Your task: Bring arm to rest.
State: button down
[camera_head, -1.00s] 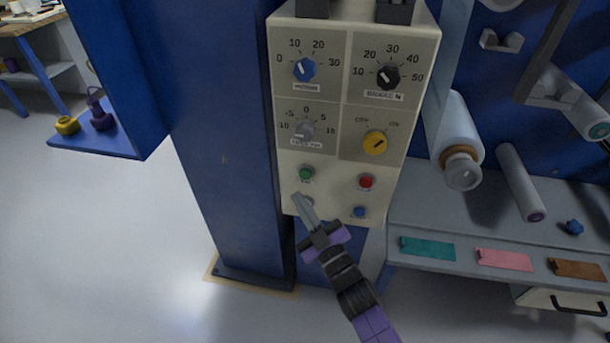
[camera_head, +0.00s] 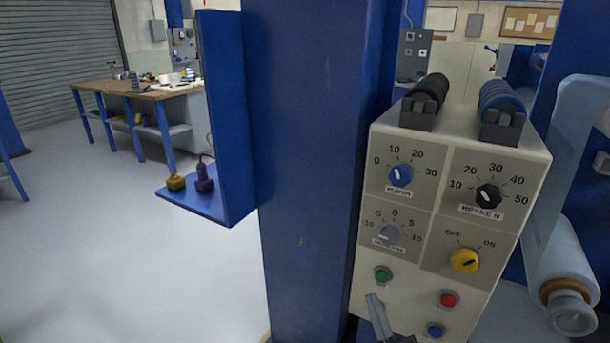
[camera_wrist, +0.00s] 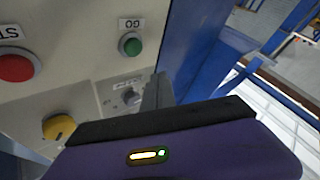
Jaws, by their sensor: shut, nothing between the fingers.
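My gripper (camera_head: 378,318) is at the bottom edge of the head view, in front of the lower left part of the cream control box (camera_head: 362,290). Its fingers are together and hold nothing. In the wrist view, the fingertips (camera_wrist: 157,92) show beside the box face, just right of the grey knob (camera_wrist: 130,97) and below the green GO button (camera_wrist: 131,45). In the head view, the green button (camera_head: 383,274) is just above the fingertips. I cannot tell whether the fingertips touch the box. Most of my arm is below the head view.
A blue column (camera_head: 305,180) stands left of the box, with a blue shelf (camera_head: 215,212) holding a yellow and a purple item. The box also carries a red button (camera_head: 449,299) and a yellow knob (camera_head: 465,261). A roller (camera_head: 566,270) is at right. Floor (camera_head: 120,250) is clear at left.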

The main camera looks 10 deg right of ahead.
jog(key=s+r+m+g+p, duration=0.2)
jog(key=s+r+p, duration=0.1)
jog(key=s, duration=1.1)
jog(key=s+r+m+g+h+p, duration=0.1)
jog(key=s+r, duration=0.4)
jog(key=s, duration=0.8)
jog(key=s+r+m+g+h+p, duration=0.1)
jog(key=s+r+m+g+p, duration=0.2)
jog(key=s, duration=1.1)
notch_tip(320, 180, up, 2)
jog(key=p, duration=0.2)
jog(key=shift+s+p, duration=0.3)
jog(key=shift+p, duration=0.1)
